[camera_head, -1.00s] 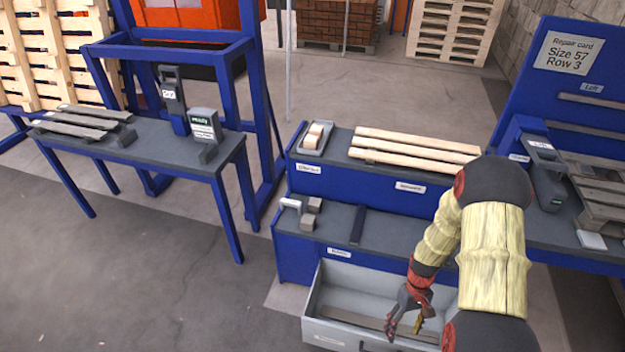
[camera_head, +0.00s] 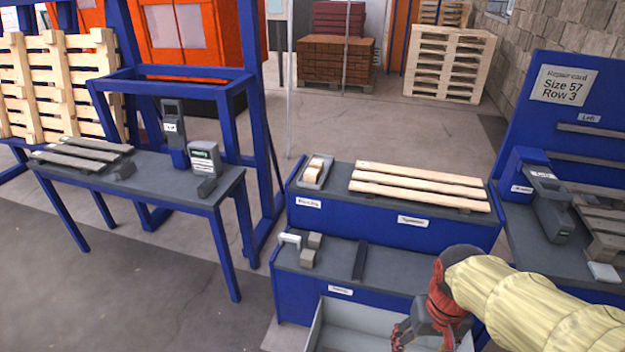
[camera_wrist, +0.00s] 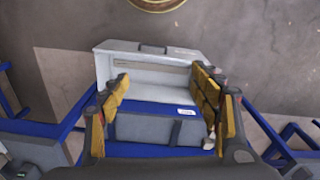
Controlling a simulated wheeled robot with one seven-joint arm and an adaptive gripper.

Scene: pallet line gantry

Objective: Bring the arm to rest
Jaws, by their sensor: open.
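My gripper (camera_head: 425,336) is at the bottom right of the head view, over the right part of the open grey drawer (camera_head: 335,318). My forearm, in a pale yellow sleeve, reaches in from the right edge. In the wrist view my gripper (camera_wrist: 163,100) has its two yellow-padded fingers spread wide with nothing between them. The drawer (camera_wrist: 150,73) shows beyond the fingers, with a handle on its far wall. The lower part of the gripper is cut off by the head view's bottom edge.
Long boards (camera_head: 420,187) lie on the upper blue bench step. Small blocks (camera_head: 308,258) and a dark bar (camera_head: 359,260) sit on the lower step. A blue repair-card station (camera_head: 560,150) stands right. A table (camera_head: 180,190) with slats stands left; floor before it is clear.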

